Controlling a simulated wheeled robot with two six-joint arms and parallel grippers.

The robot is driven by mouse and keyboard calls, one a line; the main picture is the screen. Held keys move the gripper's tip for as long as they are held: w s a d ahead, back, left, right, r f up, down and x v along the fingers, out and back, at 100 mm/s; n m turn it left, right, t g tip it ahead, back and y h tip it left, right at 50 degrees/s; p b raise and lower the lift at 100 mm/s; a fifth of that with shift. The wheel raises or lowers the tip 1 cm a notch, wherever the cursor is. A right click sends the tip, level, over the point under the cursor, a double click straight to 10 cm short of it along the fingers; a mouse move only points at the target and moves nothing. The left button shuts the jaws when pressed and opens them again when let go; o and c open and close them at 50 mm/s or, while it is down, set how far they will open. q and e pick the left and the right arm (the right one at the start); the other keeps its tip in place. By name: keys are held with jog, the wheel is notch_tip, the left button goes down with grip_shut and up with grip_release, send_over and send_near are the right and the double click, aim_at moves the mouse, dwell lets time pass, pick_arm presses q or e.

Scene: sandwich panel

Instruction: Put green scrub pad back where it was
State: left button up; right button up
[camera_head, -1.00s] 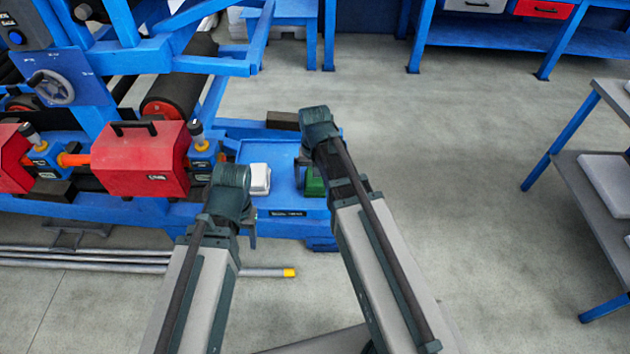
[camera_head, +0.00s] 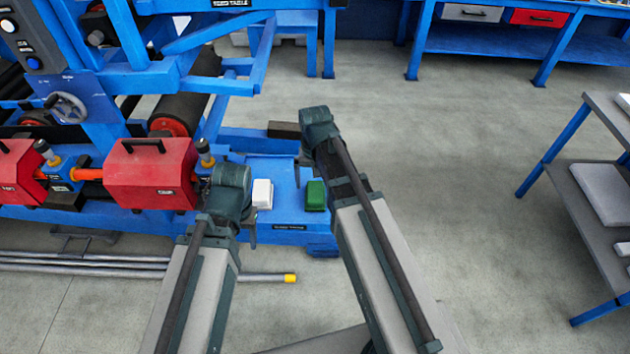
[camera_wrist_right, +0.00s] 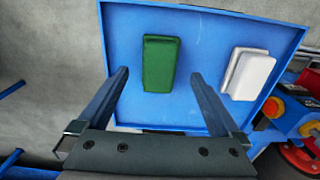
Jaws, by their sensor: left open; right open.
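The green scrub pad (camera_head: 316,195) lies flat on a blue tray (camera_head: 288,212), right of a white block (camera_head: 262,194). In the right wrist view the green pad (camera_wrist_right: 160,63) is on the left part of the tray (camera_wrist_right: 207,48), with the white block (camera_wrist_right: 247,74) at right. My right gripper (camera_head: 303,172) is open and empty; its fingers (camera_wrist_right: 160,82) straddle the pad's lower part in the picture, apart from it at the sides. My left gripper (camera_head: 248,230) is over the tray's left front; its fingers are mostly hidden by its wrist.
The blue machine with red housings (camera_head: 152,175) stands close on the left. Metal rods (camera_head: 140,264) lie on the floor in front of it. A grey-shelved cart (camera_head: 590,215) is at right. The floor between is clear.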

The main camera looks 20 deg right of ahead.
aim_at(315, 194)
notch_tip(315, 194, up, 5)
jog(key=p, duration=0.4)
jog(key=s+a+n+h, duration=0.1)
jog(key=s+a+n, duration=0.6)
jog(key=s+a, duration=0.3)
jog(key=s, duration=0.3)
jog(key=shift+s+a, duration=0.1)
dwell(0.4)
